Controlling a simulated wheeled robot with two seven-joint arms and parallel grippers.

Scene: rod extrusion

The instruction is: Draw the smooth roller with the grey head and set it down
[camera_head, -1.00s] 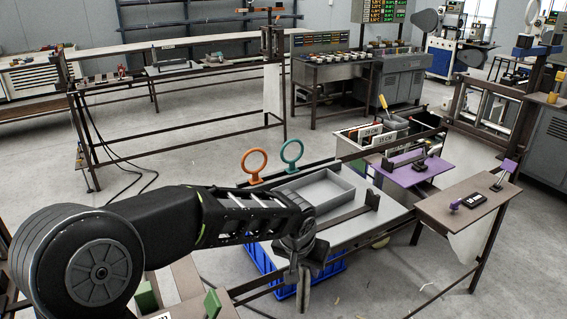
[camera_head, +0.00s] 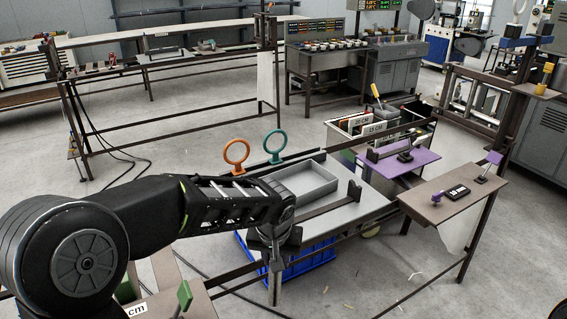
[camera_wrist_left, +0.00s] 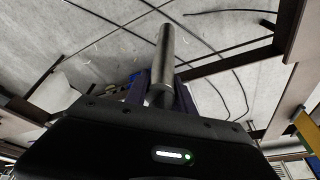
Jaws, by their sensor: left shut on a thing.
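My left gripper (camera_head: 274,262) is shut on a smooth grey roller (camera_wrist_left: 165,58). In the left wrist view the roller sticks out from between the jaws, over the floor. In the head view a grey length of it (camera_head: 275,289) hangs roughly upright below the jaws, in front of the bench's near rail. The gripper hides its upper part, and I cannot make out the head's colour. My right gripper is not in view.
A grey tray (camera_head: 305,181) sits on the bench, with an orange ring (camera_head: 237,152) and a teal ring (camera_head: 274,142) behind it. A blue crate (camera_head: 318,262) is below. A brown side table (camera_head: 425,207) and purple shelf (camera_head: 392,166) stand right. Floor at lower right is mostly clear.

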